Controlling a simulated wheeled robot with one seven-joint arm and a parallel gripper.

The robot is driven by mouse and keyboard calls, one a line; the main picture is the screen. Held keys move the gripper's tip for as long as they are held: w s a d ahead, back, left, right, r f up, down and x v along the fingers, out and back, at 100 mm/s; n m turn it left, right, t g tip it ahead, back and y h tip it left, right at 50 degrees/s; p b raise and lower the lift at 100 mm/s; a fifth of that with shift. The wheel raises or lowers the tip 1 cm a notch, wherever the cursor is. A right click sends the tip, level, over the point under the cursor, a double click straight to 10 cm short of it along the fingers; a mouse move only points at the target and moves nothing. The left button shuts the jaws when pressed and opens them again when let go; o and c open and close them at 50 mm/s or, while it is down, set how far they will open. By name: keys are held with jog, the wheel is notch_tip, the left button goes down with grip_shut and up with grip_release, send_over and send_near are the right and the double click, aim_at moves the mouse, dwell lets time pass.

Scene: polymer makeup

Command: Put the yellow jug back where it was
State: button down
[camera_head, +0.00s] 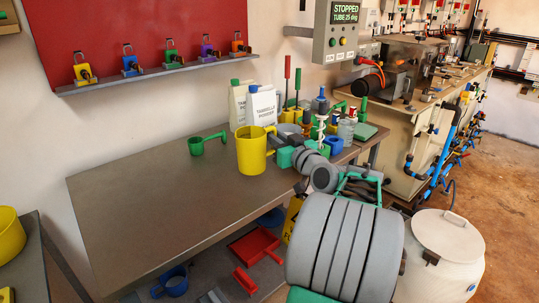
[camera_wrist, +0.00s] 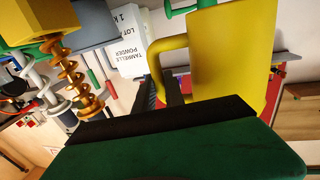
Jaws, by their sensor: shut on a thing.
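The yellow jug (camera_head: 251,153) is upright over the middle-right of the grey table; I cannot tell whether its base touches the top. It also fills the upper right of the wrist view (camera_wrist: 217,50), its handle (camera_wrist: 160,62) toward the left. My gripper (camera_head: 275,153) reaches in from the right on the jug's handle side. In the wrist view its dark fingers (camera_wrist: 172,92) are shut on the handle; the exact contact is partly hidden.
A green ladle-like cup (camera_head: 197,146) lies left of the jug. White powder containers (camera_head: 262,106) stand behind it, and bottles and tools (camera_head: 318,115) crowd the right. The table's left part (camera_head: 150,205) is clear. A red dustpan (camera_head: 254,246) lies on the lower shelf.

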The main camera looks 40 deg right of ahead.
jog(key=w+f, duration=0.1)
jog(key=f, duration=0.1)
jog(key=w+f, duration=0.1)
jog(key=f, duration=0.1)
jog(key=d+f, duration=0.1)
jog(key=f, duration=0.1)
jog(key=shift+w+f+b, duration=0.15)
jog(key=shift+w+b, duration=0.25)
jog(key=shift+f, duration=0.25)
jog(key=c, duration=1.4)
grip_release()
jog(key=shift+s+r, duration=0.15)
jog(key=shift+r, duration=0.05)
jog(key=s+a, duration=0.2)
jog(key=s, duration=0.9)
jog(key=shift+s, duration=0.35)
jog(key=shift+f, duration=0.1)
